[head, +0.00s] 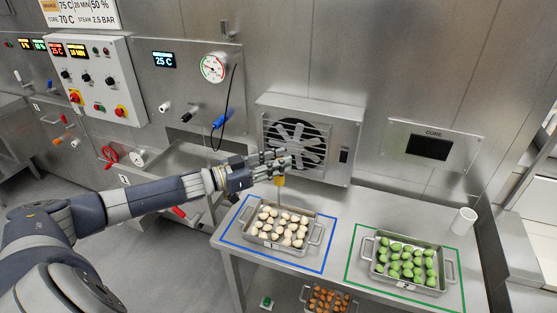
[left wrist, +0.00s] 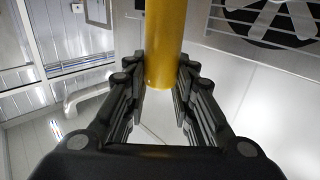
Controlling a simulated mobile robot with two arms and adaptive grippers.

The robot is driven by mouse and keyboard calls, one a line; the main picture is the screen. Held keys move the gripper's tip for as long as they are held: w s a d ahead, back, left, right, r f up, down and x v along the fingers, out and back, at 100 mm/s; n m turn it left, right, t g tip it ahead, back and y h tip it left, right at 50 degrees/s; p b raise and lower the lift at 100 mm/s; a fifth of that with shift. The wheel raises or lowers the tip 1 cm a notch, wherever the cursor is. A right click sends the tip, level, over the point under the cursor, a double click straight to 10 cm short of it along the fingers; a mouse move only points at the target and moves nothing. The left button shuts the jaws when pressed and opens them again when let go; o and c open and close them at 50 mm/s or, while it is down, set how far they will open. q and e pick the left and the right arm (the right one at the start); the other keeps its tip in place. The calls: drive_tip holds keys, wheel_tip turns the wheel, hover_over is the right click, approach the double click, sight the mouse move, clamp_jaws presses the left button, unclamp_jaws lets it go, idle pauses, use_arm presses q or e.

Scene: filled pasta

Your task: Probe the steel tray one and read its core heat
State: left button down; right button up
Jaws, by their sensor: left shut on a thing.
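My left gripper (head: 277,160) is shut on a yellow-handled probe (head: 280,181) and holds it above the back edge of a steel tray. The yellow handle (left wrist: 165,40) also shows between my fingers in the left wrist view. A thin shaft points down from the handle in the head view; I cannot tell whether its tip touches anything. The steel tray (head: 263,244) holds pale filled pasta and stands inside a blue outline on the steel table; its small label is hard to read. The CORE display (head: 429,148) on the back wall is dark. My right gripper is not in view.
A second steel tray (head: 405,286), with green pasta, stands inside a green outline at the right. A white cup (head: 463,222) stands behind it. A fan unit (head: 306,139) is behind the pale pasta. A tray of orange pasta (head: 328,300) sits below the table.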

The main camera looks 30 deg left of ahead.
sight(278, 183)
use_arm(q)
drive_tip(key=shift+f+b, duration=0.35)
drive_tip(key=shift+f, duration=0.15)
drive_tip(key=shift+f+b, duration=0.7)
wheel_tip(278, 183, down, 5)
drive_tip(key=b, duration=0.4)
drive_tip(key=shift+b, duration=0.3)
wheel_tip(278, 183, down, 3)
drive_tip(key=shift+f+b, duration=0.1)
drive_tip(key=shift+b, duration=0.9)
drive_tip(key=shift+f+b, duration=0.35)
drive_tip(key=shift+f, duration=0.25)
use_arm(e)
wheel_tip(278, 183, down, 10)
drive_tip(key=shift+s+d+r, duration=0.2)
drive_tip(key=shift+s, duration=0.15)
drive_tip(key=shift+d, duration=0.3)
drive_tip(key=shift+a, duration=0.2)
